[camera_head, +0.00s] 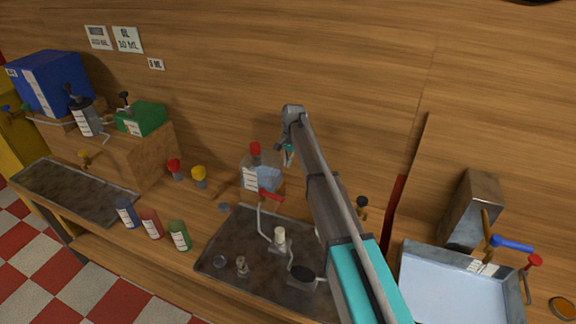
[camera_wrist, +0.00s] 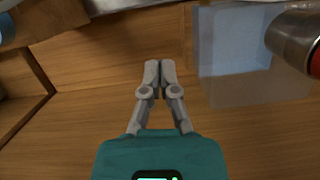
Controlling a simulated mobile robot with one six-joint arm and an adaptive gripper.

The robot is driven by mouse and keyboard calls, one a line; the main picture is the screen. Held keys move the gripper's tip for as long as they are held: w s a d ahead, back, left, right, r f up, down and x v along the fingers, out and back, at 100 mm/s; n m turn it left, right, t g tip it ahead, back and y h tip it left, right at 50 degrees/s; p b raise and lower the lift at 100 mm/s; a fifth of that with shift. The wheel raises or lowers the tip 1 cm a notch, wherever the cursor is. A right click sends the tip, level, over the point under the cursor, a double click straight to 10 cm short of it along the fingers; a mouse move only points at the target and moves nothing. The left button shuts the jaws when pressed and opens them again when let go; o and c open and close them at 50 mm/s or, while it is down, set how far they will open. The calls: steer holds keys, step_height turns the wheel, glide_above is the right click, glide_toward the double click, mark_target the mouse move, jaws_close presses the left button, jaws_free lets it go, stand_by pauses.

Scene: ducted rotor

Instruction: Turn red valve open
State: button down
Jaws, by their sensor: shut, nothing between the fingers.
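A red lever handle (camera_head: 271,195) sits at the front of a clear container (camera_head: 262,175) with blue content, above a bent pipe. A red-topped part (camera_head: 255,150) stands on that container. Another red handle (camera_head: 535,261) is on the tap by the sink at the far right. I cannot tell which of these is the red valve. My gripper (camera_head: 288,157) is just right of the container, near the back wall. In the wrist view my gripper (camera_wrist: 160,68) is shut and empty. The clear container (camera_wrist: 235,50) is to its right, apart from it, with a red-edged metal cylinder (camera_wrist: 296,42) beyond.
A dark tray (camera_head: 235,245) with small glassware and a pipe lies below my arm. Red and yellow knobs (camera_head: 199,174) stand left of the container. Several coloured bottles (camera_head: 151,224) line the bench's front. A sink (camera_head: 450,290) and blue-handled tap (camera_head: 511,243) are at right.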

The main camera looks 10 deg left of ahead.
mark_target(272, 196)
steer(key=s+a+f+b, duration=0.2)
steer(key=s+f+b, duration=0.3)
steer(key=f+b, duration=0.4)
steer(key=shift+s+a+f, duration=0.15)
steer(key=shift+s+f, duration=0.05)
steer(key=shift+s, duration=0.1)
stand_by(0.5)
steer(key=shift+s+a, duration=0.1)
steer(key=shift+a, duration=0.05)
stand_by(0.3)
steer(key=shift+s+m, duration=0.1)
steer(key=shift+m, duration=0.2)
steer(key=shift+d, duration=0.2)
